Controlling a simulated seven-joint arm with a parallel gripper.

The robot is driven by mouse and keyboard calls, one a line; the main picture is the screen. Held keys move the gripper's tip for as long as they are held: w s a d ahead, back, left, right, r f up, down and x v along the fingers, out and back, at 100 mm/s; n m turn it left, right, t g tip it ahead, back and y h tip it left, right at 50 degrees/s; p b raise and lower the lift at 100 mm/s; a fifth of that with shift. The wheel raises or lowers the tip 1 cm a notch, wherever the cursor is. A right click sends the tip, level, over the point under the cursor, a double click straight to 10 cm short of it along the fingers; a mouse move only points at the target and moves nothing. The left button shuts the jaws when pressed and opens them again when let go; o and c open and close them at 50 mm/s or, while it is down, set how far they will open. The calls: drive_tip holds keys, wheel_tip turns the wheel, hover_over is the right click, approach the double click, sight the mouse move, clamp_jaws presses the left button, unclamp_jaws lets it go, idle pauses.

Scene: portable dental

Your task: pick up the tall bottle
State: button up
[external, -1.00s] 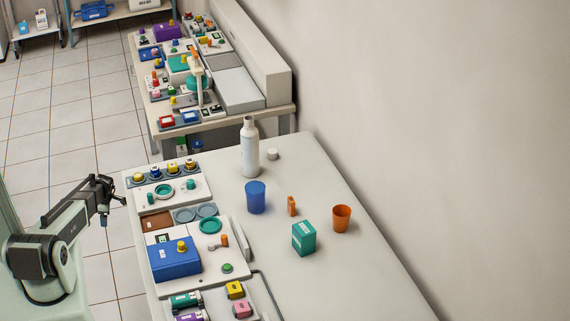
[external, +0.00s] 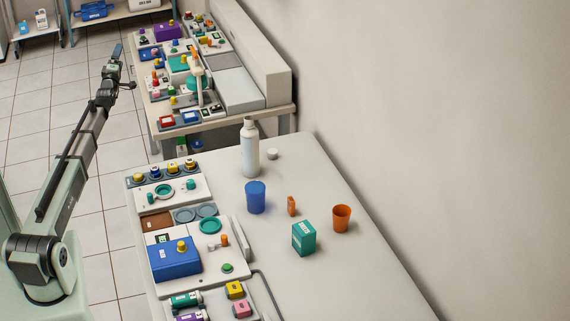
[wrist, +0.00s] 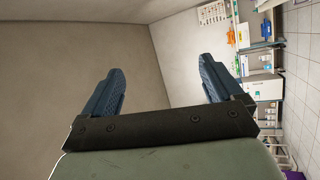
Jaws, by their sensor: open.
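The tall bottle (external: 250,150) is white with a grey cap and stands upright near the far end of the table in the external view. My gripper (external: 118,50) is raised high to the left of the bottle, well apart from it, over the floor beside the table. In the wrist view my gripper (wrist: 165,88) shows two blue fingers spread wide, with nothing between them. The bottle does not show in the wrist view, which faces a wall and shelves.
Near the bottle are a small white cap-like piece (external: 272,154), a blue cup (external: 256,198), an orange object (external: 292,206), an orange cup (external: 342,218) and a green box (external: 304,238). Panels with a blue box (external: 174,259) line the left side. The table's right side (external: 350,280) is clear.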

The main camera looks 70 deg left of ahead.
drive_tip(key=w+d+r+y, duration=0.3)
drive_tip(key=d+r, duration=0.2)
drive_tip(key=r, duration=0.5)
drive_tip(key=w+d+m+t, duration=0.1)
drive_tip(key=w+d+m, duration=0.1)
drive_tip(key=w+d, duration=0.25)
drive_tip(key=m+t+h, duration=0.4)
drive_tip(key=m+h, duration=0.6)
drive_tip(key=m, duration=0.8)
approach(252, 143)
drive_tip(key=w+a+f, duration=0.1)
drive_tip(key=w+a, duration=0.1)
drive_tip(key=a, duration=0.1)
drive_tip(key=w+a+f, duration=0.1)
drive_tip(key=w+a, duration=0.2)
drive_tip(key=a, duration=0.1)
drive_tip(key=w+a+f, duration=0.1)
drive_tip(key=w+a, duration=0.2)
drive_tip(key=a, duration=0.1)
drive_tip(key=shift+w+a, duration=0.1)
drive_tip(key=shift+w, duration=0.1)
drive_tip(key=shift+c, duration=0.2)
